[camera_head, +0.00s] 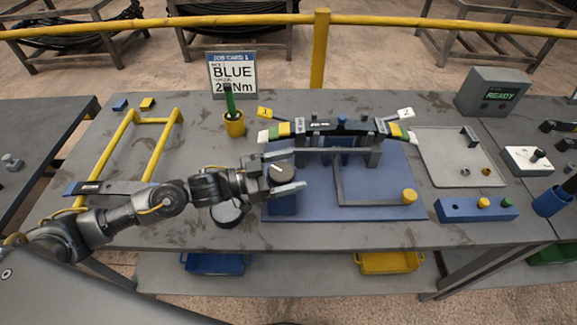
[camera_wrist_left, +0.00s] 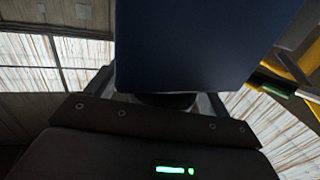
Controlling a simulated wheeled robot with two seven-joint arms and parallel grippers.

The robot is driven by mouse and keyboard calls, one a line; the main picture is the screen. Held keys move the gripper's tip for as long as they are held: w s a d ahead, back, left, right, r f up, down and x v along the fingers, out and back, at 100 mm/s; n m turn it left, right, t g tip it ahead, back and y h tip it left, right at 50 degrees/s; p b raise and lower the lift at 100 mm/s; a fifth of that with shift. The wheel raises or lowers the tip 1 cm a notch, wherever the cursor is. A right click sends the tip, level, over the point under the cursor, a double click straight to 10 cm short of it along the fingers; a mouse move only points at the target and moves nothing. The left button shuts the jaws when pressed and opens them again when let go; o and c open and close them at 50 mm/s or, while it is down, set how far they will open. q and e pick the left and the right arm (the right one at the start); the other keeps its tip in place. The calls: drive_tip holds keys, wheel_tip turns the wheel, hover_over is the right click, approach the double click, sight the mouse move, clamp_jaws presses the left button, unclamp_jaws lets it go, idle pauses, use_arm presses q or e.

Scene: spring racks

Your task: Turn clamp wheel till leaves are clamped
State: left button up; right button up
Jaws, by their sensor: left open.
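The clamp wheel (camera_head: 279,173) is a dark disc with a pale mark on top, on a blue block (camera_head: 283,206) at the left of the blue fixture plate (camera_head: 385,200). My left gripper (camera_head: 300,169) is open, with one finger on the far side and one on the near side of the wheel. Whether the fingers touch it I cannot tell. In the left wrist view the blue block (camera_wrist_left: 195,45) hides the fingertips, and a dark round part (camera_wrist_left: 168,100) shows below it. The leaves (camera_head: 345,128) lie as a dark curved stack with coloured ends across the fixture's back.
A yellow frame (camera_head: 122,132) lies at left. A yellow cup (camera_head: 234,124) and the "BLUE" job card (camera_head: 233,70) stand behind my arm.

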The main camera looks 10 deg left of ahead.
use_arm(q)
drive_tip(key=shift+w+d, duration=0.1)
drive_tip(key=shift+d, duration=0.05)
drive_tip(key=shift+c, duration=0.2)
drive_tip(key=c, duration=0.9)
